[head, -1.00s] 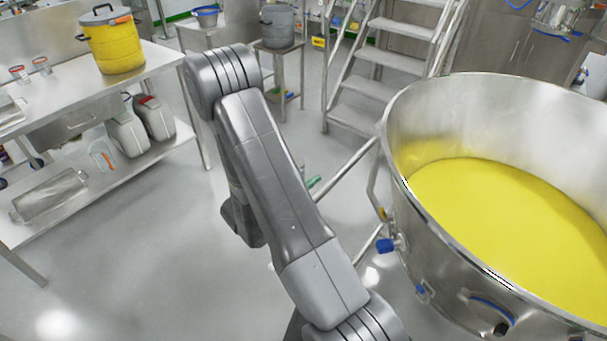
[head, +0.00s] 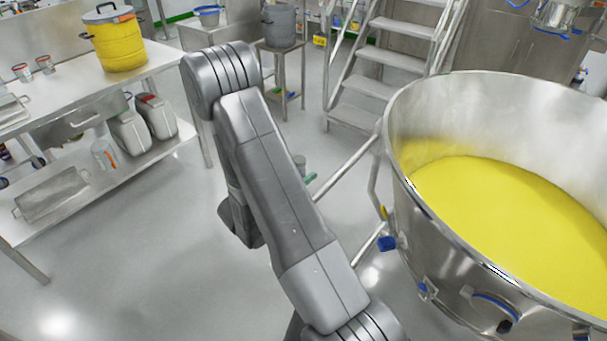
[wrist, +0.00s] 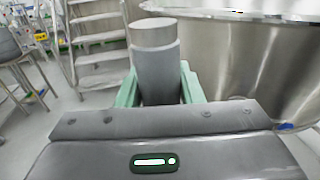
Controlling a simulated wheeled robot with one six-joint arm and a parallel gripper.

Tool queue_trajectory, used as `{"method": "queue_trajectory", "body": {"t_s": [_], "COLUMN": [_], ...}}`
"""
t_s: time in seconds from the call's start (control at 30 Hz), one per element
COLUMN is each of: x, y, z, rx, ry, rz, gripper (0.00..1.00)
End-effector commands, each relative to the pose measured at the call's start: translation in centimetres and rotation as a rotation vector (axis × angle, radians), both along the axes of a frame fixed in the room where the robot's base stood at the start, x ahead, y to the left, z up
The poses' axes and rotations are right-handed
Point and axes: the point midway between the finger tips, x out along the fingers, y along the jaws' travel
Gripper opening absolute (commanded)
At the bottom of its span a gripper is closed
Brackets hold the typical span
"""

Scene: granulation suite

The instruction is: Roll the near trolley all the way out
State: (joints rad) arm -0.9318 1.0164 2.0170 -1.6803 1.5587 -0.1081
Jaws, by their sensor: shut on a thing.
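The near trolley carries a wide steel bowl (head: 440,225) filled with yellow powder (head: 510,220), at the right of the head view. A tubular steel frame bar (head: 346,168) runs from the bowl's left side toward my gripper. In the wrist view, the pale green fingers of my gripper (wrist: 158,85) are closed on an upright grey cylindrical handle post (wrist: 155,60), with the bowl's wall (wrist: 235,55) close on the right. In the head view my arm hides most of the gripper; only a green fingertip shows beside the arm. The trolley's wheels are out of sight.
Steel steps (head: 370,90) stand behind the bowl's left side. A steel bench (head: 165,62) with a yellow drum (head: 120,45) on it runs along the left. A small stand holds a grey pot (head: 278,27) at the back. The floor (head: 150,250) between bench and trolley is clear.

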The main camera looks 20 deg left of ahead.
Motion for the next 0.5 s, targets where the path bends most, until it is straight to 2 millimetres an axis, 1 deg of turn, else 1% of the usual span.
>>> {"method": "queue_trajectory", "body": {"t_s": [0.03, 0.07, 0.13, 0.17, 0.5], "x": [-0.06, -0.06, -0.04, -0.02, -0.13], "y": [-0.10, -0.10, -0.11, -0.10, 0.05], "z": [0.00, 0.00, 0.02, 0.03, 0.03], "rx": [-0.003, -0.003, -0.003, -0.003, 0.000], "ry": [0.002, 0.002, 0.002, 0.002, 0.000], "rz": [-0.002, -0.002, -0.002, -0.002, -0.002], "gripper": [0.00, 0.37, 0.51, 0.55, 0.55]}}
